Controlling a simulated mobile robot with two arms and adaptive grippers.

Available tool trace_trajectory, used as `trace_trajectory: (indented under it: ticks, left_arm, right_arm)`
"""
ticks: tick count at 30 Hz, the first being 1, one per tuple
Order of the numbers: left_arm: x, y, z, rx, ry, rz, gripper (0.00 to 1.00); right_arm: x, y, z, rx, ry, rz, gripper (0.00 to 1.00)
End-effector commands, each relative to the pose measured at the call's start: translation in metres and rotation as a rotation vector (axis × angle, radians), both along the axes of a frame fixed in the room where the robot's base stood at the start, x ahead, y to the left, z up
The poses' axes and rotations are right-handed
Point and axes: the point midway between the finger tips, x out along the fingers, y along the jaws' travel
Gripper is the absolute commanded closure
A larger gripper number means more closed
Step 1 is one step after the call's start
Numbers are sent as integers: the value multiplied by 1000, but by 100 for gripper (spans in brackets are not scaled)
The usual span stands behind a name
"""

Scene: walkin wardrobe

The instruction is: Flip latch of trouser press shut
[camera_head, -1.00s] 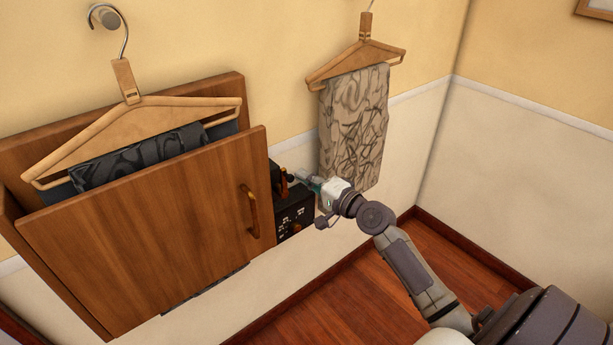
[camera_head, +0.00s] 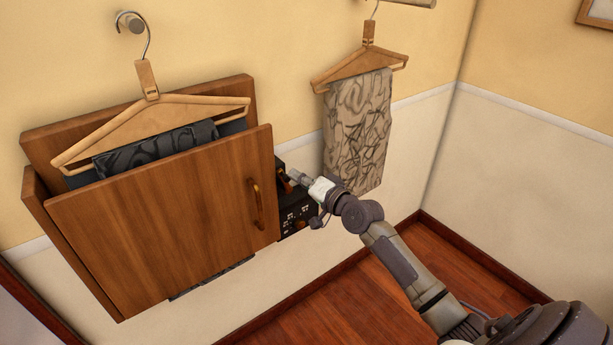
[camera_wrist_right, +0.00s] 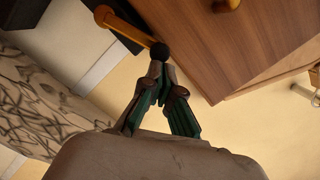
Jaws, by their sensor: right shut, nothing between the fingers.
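The wooden trouser press (camera_head: 165,220) is on the wall at the left, with its front panel standing apart from the back board at the top. A black control box (camera_head: 297,213) is on its right side. The latch, an orange lever (camera_head: 284,183) with a black round end, sits at this side, partly hidden in the head view. In the right wrist view the lever (camera_wrist_right: 125,27) slants down to its black end, just ahead of my fingertips. My right gripper (camera_wrist_right: 158,70) is shut and empty, its tips at or very near that end; contact is unclear. My left gripper is not in view.
A hanger with dark trousers (camera_head: 155,148) hangs on a wall hook, the trousers inside the press. Patterned light trousers (camera_head: 357,130) hang on another hanger close behind my right gripper. The floor at the right is clear.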

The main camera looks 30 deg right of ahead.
Motion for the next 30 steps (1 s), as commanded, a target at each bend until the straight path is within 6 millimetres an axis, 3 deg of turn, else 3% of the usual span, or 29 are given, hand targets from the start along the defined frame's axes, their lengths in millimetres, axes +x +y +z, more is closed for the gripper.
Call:
trace_trajectory:
  ticks: [15,30]
  left_arm:
    - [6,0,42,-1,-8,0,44]
    - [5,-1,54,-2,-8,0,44]
  right_arm:
    - [-2,39,-10,-488,-36,-1,100]
    - [-4,62,-35,-888,-70,-4,100]
